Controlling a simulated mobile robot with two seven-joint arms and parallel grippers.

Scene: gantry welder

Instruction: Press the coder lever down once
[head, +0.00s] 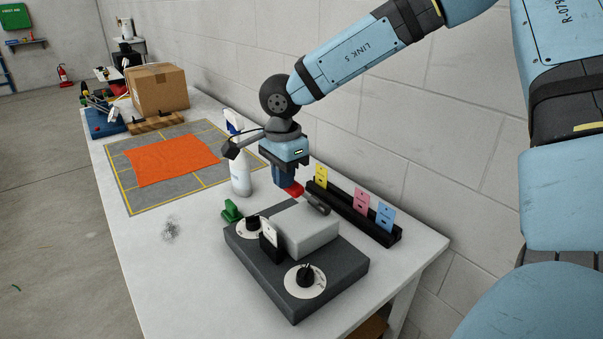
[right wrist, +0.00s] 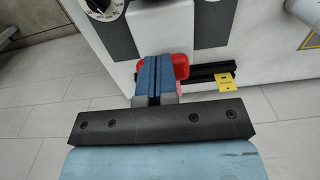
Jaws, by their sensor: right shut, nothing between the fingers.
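The coder (head: 330,268) is a dark grey box with a pale raised block and two dials on the table's near part. Its lever has a red handle (head: 293,191) on the far side, which also shows in the right wrist view (right wrist: 181,66). My right gripper (head: 288,184) is shut and empty, pointing down at the red handle. In the right wrist view its blue fingers (right wrist: 153,80) cover the handle's middle, with red showing on both sides. I cannot tell whether they touch it. My left gripper is not in view.
A black rack (head: 375,226) with yellow, pink and blue cards stands right of the coder, by the wall. A spray bottle (head: 240,178) stands close left of my gripper. A green object (head: 231,211) lies beside the coder. An orange cloth (head: 172,160) and cardboard box (head: 158,88) are farther back.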

